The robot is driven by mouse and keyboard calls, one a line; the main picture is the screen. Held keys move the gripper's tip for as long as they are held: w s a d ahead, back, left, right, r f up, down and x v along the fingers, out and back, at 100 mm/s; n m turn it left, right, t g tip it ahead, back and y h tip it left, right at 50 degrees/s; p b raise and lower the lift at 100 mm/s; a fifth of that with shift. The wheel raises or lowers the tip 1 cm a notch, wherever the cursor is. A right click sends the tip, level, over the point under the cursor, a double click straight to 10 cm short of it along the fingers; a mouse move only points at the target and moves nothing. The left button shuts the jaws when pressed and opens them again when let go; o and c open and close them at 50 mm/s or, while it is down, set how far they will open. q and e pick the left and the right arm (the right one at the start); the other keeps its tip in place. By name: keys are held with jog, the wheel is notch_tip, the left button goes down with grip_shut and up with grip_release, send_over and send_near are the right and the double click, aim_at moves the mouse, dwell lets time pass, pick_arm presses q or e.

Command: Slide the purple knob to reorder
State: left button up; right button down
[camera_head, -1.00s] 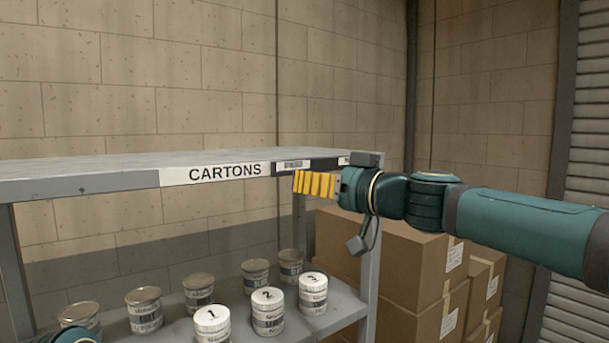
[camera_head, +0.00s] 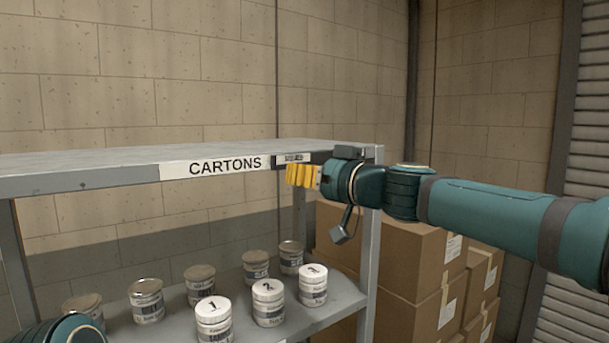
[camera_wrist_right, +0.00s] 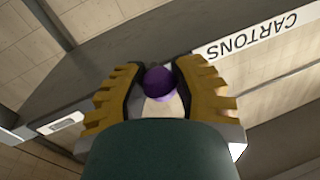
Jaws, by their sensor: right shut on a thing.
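The purple knob (camera_wrist_right: 158,82) shows in the right wrist view between the yellow fingers of my right gripper (camera_wrist_right: 158,95), which is shut on it. In the head view my right gripper (camera_head: 303,176) is at the front edge of the shelf, just right of the CARTONS label, and its fingers hide the knob. A dark strip with a small pale label (camera_head: 293,158) runs along the edge there. The small label's text is too small to read. Only a teal piece of my left arm shows at the lower left; its gripper is out of view.
The CARTONS label (camera_head: 225,165) is on the upper shelf (camera_head: 110,168), whose top is bare. Several cans stand on the lower shelf (camera_head: 340,300), including white-lidded ones numbered 1, 2 and 3. Cardboard boxes (camera_head: 400,265) are stacked to the right under my right arm.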

jog(key=w+d+b, duration=0.2)
jog(key=w+d, duration=0.7)
jog(key=d, duration=0.3)
jog(key=shift+d, duration=0.2)
jog(key=shift+r, duration=0.1)
jog(key=c, duration=1)
grip_release()
jog(key=o, duration=0.4)
jog(key=shift+d, duration=0.2)
jog(key=shift+c, duration=0.2)
jog(key=shift+a, duration=0.1)
